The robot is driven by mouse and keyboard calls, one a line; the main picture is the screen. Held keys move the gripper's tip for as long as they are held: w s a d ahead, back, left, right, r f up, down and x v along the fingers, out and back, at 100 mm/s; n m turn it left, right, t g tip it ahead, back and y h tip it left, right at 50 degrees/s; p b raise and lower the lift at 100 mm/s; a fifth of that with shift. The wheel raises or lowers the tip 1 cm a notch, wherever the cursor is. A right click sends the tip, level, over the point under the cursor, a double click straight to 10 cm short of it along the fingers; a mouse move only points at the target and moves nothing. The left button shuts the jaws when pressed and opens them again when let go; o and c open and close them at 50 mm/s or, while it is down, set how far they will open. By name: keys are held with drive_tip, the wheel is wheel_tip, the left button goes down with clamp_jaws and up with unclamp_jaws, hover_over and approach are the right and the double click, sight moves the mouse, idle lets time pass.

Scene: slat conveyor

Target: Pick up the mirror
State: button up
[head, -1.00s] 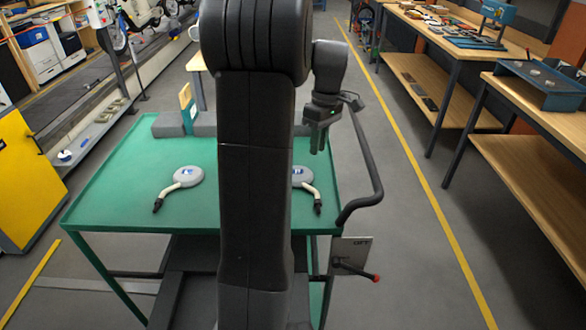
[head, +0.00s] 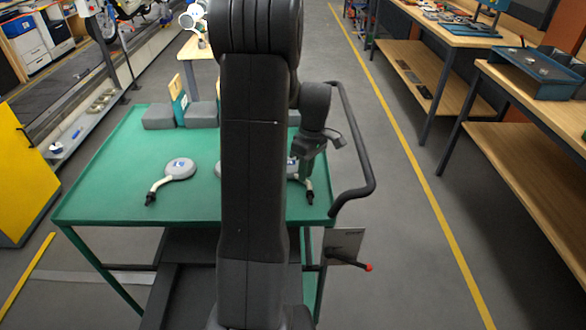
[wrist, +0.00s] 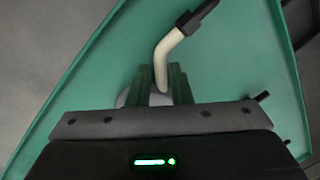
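A mirror with a round grey head, cream bent stem and black end lies on the green table, partly behind my arm; its stem (head: 309,185) shows in the head view. In the wrist view its cream stem (wrist: 168,55) runs down between the fingers of my gripper (wrist: 162,70), and its pale head is mostly hidden below. My gripper (head: 304,172) is low over this mirror. Its fingers are apart, with a narrow gap beside the stem. A similar mirror (head: 180,168) lies to the left. A grey rounded edge (head: 218,169) shows beside my arm, mostly hidden.
The green table (head: 110,190) has grey blocks (head: 158,117) at its back and a dark rail (head: 365,150) at its right. A yellow cabinet (head: 25,180) stands left, wooden benches (head: 540,190) right. The aisle between table and benches is clear.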

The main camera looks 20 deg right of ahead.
drive_tip(key=shift+a+f, duration=0.1)
drive_tip(key=shift+f, duration=0.7)
clamp_jaws()
